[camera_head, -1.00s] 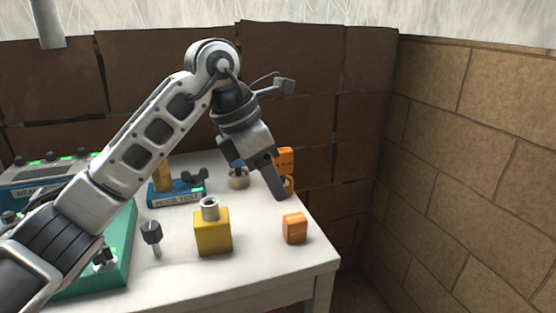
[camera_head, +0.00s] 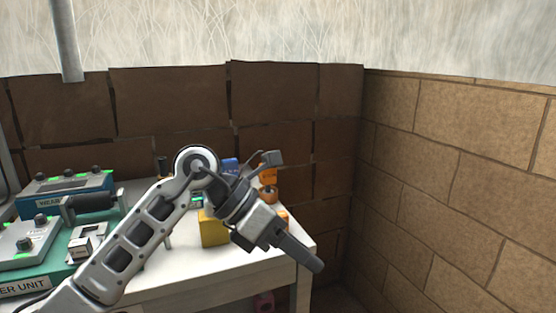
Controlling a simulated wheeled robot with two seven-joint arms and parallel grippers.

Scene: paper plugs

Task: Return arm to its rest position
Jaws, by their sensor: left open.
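My left arm comes in from the lower left and bends at an elbow over the white table (camera_head: 200,279). My left gripper (camera_head: 312,262) points down to the right, past the table's right edge. Its jaws hold nothing that I can see; the two fingers overlap from this angle. The arm and gripper partly hide a yellow block (camera_head: 212,229) and an orange block (camera_head: 282,216) on the table. My right gripper is not in view.
A teal-green unit (camera_head: 50,265) with knobs and a blue unit (camera_head: 66,191) stand at the left. An orange item (camera_head: 267,176) stands at the table's back right. Brown walls (camera_head: 450,180) close the back and right.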

